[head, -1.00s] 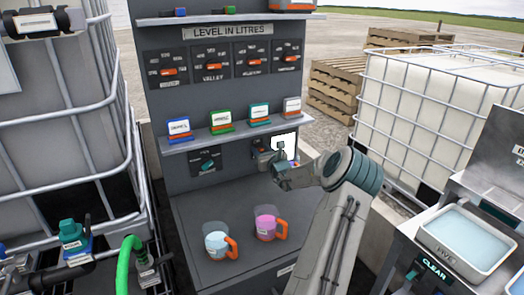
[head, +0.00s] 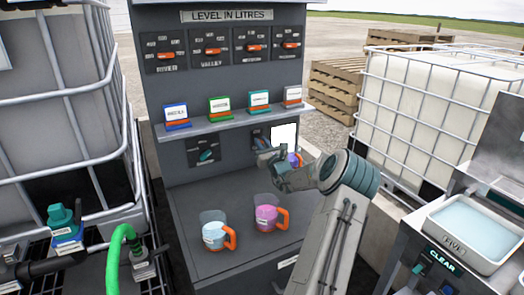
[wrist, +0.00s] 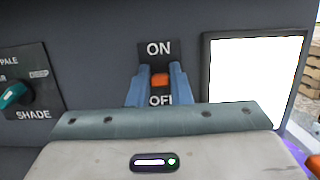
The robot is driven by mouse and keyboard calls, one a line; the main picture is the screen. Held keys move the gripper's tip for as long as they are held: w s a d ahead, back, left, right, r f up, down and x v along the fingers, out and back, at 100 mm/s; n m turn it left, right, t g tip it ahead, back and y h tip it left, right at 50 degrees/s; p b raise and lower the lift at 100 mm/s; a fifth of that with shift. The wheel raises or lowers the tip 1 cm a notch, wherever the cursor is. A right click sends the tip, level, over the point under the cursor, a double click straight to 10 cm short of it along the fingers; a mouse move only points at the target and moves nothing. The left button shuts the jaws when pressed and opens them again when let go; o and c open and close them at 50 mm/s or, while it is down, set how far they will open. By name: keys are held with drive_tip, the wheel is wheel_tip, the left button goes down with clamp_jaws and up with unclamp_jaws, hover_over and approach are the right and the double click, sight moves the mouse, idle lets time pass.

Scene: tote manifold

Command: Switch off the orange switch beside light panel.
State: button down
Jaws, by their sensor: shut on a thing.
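The orange switch (wrist: 160,79) is on a dark plate marked ON above and OFF below, in the wrist view. The lit white light panel (wrist: 256,82) is just to its right; the panel also shows in the head view (head: 284,134). My gripper (wrist: 159,73) has its two blue fingers on either side of the orange switch, shut on it. The switch's small block sits between the ON and OFF words, and the OFF word is partly hidden by my gripper. In the head view, my gripper (head: 267,156) is in front of the switch plate, covering most of it.
A teal shade knob (wrist: 16,95) is left of the switch. Above is a shelf (head: 235,122) with several coloured label blocks. Below, a blue-filled jug (head: 214,232) and a pink-filled jug (head: 267,214) stand on the grey ledge (head: 205,193).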

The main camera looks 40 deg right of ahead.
drive_tip(key=t+b, duration=0.1)
drive_tip(key=b, duration=0.1)
drive_tip(key=shift+f+t+h+b, duration=0.3)
drive_tip(key=shift+f+t, duration=0.05)
drive_tip(key=shift+t, duration=0.05)
drive_tip(key=shift+r, duration=0.1)
drive_tip(key=c, duration=1.3)
unclamp_jaws()
drive_tip(key=shift+s, duration=0.1)
drive_tip(key=s+a, duration=0.1)
drive_tip(key=s, duration=0.3)
drive_tip(key=s+a, duration=0.1)
drive_tip(key=s, duration=0.3)
drive_tip(key=s+a, duration=0.2)
drive_tip(key=s, duration=0.2)
drive_tip(key=shift+s+f, duration=0.2)
drive_tip(key=shift+f, duration=0.05)
